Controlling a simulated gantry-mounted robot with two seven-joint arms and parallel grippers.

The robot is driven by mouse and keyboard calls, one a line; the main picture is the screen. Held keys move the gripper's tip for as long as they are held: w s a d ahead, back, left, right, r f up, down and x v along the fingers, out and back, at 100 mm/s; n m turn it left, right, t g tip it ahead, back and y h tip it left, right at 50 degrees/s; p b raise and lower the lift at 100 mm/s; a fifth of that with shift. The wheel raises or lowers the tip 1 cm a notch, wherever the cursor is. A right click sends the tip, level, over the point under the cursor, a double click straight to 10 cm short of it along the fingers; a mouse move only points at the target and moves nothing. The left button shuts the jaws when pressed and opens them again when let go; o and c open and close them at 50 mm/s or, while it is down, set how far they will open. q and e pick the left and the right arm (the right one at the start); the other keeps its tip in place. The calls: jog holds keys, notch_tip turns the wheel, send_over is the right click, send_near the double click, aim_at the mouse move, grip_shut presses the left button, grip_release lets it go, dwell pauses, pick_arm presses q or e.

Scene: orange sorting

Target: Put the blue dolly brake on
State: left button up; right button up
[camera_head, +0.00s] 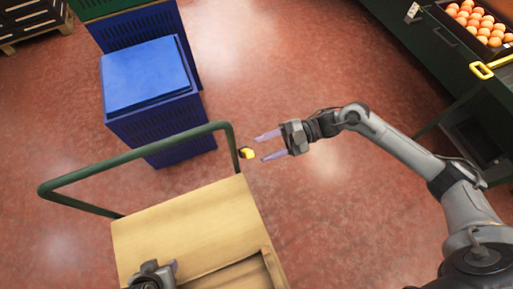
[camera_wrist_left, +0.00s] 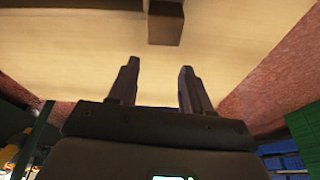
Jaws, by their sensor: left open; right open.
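A cart with a tan wooden deck (camera_head: 180,225) and a green handle rail (camera_head: 130,165) stands at the lower left in the head view. My left gripper (camera_head: 172,268) is over the deck at the bottom edge. In the left wrist view its open fingers (camera_wrist_left: 158,64) face a pale wooden surface, with nothing between them.
A blue crate stack with a blue lid (camera_head: 148,75) stands behind the rail, with a green-topped stack (camera_head: 105,8) beyond it. A dark machine with a tray of oranges (camera_head: 480,22) and a yellow handle (camera_head: 490,68) is at upper right. Red floor between is clear.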

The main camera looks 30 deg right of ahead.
pick_arm(q)
jog(key=shift+r, duration=0.25)
pick_arm(e)
jog(key=d, duration=0.6)
jog(key=shift+s+d, duration=0.25)
jog(key=shift+d, duration=0.15)
